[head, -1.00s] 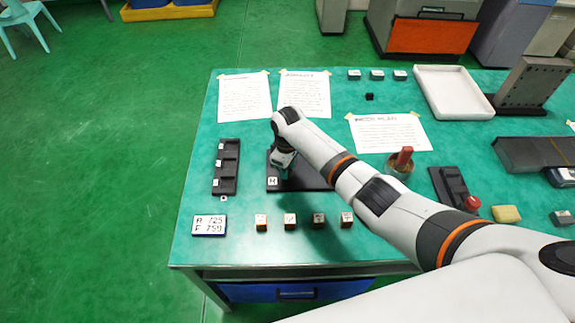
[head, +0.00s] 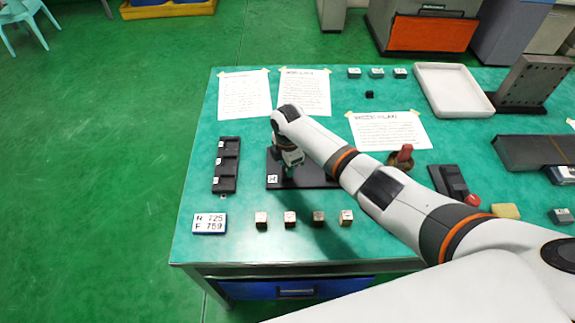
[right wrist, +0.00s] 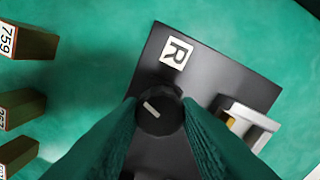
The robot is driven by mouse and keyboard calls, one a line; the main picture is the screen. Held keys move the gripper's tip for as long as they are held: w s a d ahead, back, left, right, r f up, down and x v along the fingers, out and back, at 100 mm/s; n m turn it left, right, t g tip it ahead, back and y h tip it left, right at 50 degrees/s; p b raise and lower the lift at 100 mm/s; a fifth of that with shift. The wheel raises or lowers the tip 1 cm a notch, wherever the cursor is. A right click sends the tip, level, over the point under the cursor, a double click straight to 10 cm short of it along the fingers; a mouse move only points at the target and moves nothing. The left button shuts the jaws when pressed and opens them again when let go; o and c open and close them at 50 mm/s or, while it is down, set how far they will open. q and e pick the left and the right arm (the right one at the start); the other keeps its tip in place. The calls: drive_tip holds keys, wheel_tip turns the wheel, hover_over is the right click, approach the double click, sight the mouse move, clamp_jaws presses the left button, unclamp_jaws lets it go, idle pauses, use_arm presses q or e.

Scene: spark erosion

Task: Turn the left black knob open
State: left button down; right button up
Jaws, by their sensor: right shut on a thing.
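A black plate (head: 315,178) with a white letter label at its left front corner lies on the green table. In the right wrist view, a round black knob (right wrist: 160,112) with a short pale slanted line on top stands on the plate (right wrist: 195,50), near the "R" label (right wrist: 176,53). My right gripper (head: 290,172) points down over the plate's left part and hides the knob in the head view. In the right wrist view its dark green fingers (right wrist: 160,120) are shut on the knob's two sides. My left gripper is out of view.
A metal block (right wrist: 248,125) stands on the plate beside the right finger. Several small labelled blocks (head: 290,220) line the front edge, with a number card (head: 209,224) to their left. A black slotted tray (head: 227,165) lies left of the plate.

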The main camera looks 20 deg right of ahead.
drive_tip(key=shift+n, duration=2)
drive_tip(key=shift+b, duration=0.3)
drive_tip(key=o, duration=1)
drive_tip(key=shift+c, duration=0.2)
wheel_tip(320, 180, up, 12)
drive_tip(key=b, duration=0.2)
